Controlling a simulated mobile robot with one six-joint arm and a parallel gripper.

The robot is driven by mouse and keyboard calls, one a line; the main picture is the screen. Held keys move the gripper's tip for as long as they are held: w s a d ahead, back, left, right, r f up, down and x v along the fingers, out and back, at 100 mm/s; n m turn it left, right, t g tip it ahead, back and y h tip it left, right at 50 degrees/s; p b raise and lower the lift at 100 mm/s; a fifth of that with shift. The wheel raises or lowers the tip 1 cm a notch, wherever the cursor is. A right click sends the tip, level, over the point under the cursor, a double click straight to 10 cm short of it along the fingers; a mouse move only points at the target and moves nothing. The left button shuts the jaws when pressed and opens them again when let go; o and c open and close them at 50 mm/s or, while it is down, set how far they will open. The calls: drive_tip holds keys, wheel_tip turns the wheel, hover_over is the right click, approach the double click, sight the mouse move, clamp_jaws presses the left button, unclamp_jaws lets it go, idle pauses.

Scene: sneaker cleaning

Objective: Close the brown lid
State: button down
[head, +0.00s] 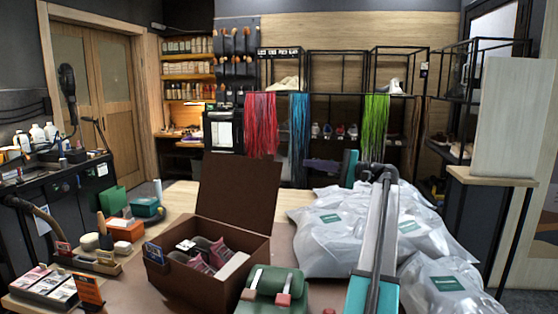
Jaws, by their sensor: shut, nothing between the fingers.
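The brown lid (238,190) stands open, nearly upright, along the back edge of the brown box (205,290). Inside the box lie grey and pink shoe-like items (198,257) and a pale block. My arm rises on the right and bends over at its top. My gripper (308,164) appears as a dark, narrow shape left of the teal wrist, shut and empty. In the picture it is right of the lid's upper part, with a gap between them; its depth relative to the lid is hard to judge.
A green case (275,287) stands at the box's front right. Clear plastic bags (335,240) fill the table's right side. Bare table shows behind the lid.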

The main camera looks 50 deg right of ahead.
drive_tip(key=shift+w+a, duration=0.1)
drive_tip(key=w+a+r+p, duration=0.2)
drive_tip(key=w+a+p, duration=0.1)
drive_tip(key=w+a, duration=0.4)
drive_tip(key=shift+w+a, duration=0.2)
drive_tip(key=shift+a, duration=0.4)
drive_tip(key=shift+a+r, duration=0.1)
idle(0.6)
